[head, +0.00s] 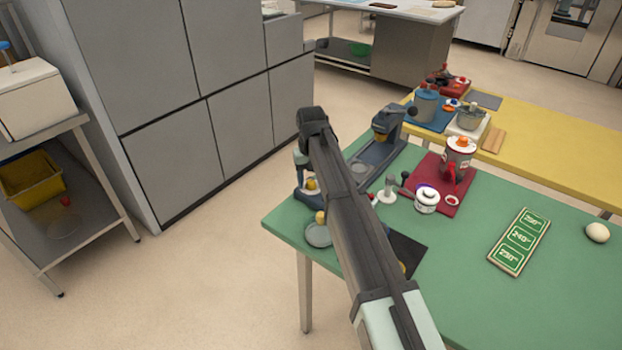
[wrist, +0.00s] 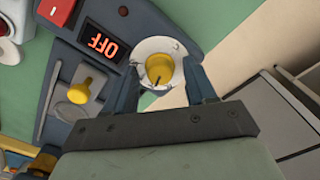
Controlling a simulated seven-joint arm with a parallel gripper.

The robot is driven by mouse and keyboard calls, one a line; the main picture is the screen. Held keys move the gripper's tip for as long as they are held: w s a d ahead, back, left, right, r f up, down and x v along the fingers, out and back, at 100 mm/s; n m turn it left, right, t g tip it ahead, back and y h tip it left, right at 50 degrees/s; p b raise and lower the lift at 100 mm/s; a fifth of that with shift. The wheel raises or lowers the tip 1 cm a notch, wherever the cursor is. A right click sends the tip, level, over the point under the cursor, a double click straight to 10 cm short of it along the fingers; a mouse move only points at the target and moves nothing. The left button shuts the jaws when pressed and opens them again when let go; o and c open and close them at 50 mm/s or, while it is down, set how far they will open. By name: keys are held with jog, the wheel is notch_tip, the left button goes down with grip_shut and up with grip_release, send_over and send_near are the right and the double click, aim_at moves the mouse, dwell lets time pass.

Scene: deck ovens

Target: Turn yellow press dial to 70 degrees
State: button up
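The yellow press dial (wrist: 159,69) sits on a round white plate (wrist: 177,48) at the corner of the blue-grey press panel in the wrist view. A dark mark on the dial points toward the bottom of the picture. My gripper (wrist: 163,66) is open, one finger on each side of the dial, with gaps seeming to show; contact is unclear. The lit display (wrist: 101,44) reads OFF, upside down. In the head view, the press (head: 310,192) stands at the green table's left edge, partly hidden by my arm.
A second yellow knob (wrist: 79,91) is on the panel left of my finger, with a red switch (wrist: 57,10) above. On the green table (head: 480,305) are a blue-grey machine (head: 378,150), a red mat (head: 424,170) with containers, and a green temperature sign (head: 519,242).

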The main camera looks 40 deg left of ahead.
aim_at(311, 182)
jog(key=shift+o, duration=0.2)
jog(key=shift+r, duration=0.1)
notch_tip(311, 182, up, 14)
dwell(0.6)
jog(key=shift+f, duration=0.2)
